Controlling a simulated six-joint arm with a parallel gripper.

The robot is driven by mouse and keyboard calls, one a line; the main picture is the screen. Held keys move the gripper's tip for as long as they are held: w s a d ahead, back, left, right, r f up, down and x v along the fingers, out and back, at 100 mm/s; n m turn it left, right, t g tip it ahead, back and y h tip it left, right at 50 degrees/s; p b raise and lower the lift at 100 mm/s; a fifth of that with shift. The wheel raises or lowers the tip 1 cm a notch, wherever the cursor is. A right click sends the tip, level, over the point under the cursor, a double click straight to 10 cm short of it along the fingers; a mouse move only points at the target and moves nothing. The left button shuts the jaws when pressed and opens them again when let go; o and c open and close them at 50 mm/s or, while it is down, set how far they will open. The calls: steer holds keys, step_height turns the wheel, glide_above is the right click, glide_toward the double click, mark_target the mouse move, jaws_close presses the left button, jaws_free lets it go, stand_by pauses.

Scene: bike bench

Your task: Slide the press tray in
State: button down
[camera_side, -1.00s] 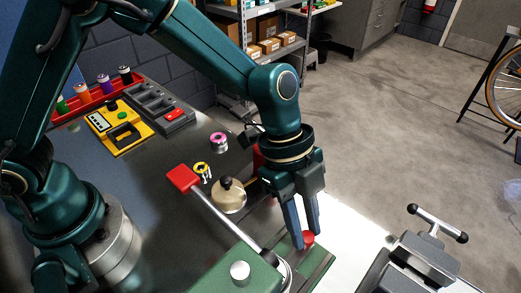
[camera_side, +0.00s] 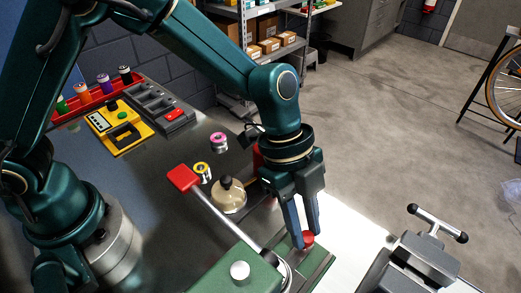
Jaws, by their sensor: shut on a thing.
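The press (camera_side: 235,272) is a green body at the bottom centre, with a silver lever that ends in a red handle (camera_side: 183,178). The press tray (camera_side: 318,262) is a dark green slab sticking out at the right side of the press. A red knob (camera_side: 307,239) stands on the tray. My gripper (camera_side: 304,240) points down at the tray, with its blue-grey fingers shut on the red knob. The fingers hide part of the knob. The press body hides the inner end of the tray.
A cream round pot with a dark knob (camera_side: 228,195) stands behind the lever. Pink (camera_side: 219,141) and yellow (camera_side: 202,170) rings lie on the bench. A grey vise (camera_side: 425,255) is at the lower right. A yellow device (camera_side: 122,127) and spools in a red rack are far left.

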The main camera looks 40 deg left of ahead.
steer(key=shift+s+d+r, duration=0.1)
steer(key=shift+s, duration=2.4)
steer(key=c, duration=0.6)
jaws_free()
steer(key=shift+c, duration=0.2)
steer(key=v, duration=0.5)
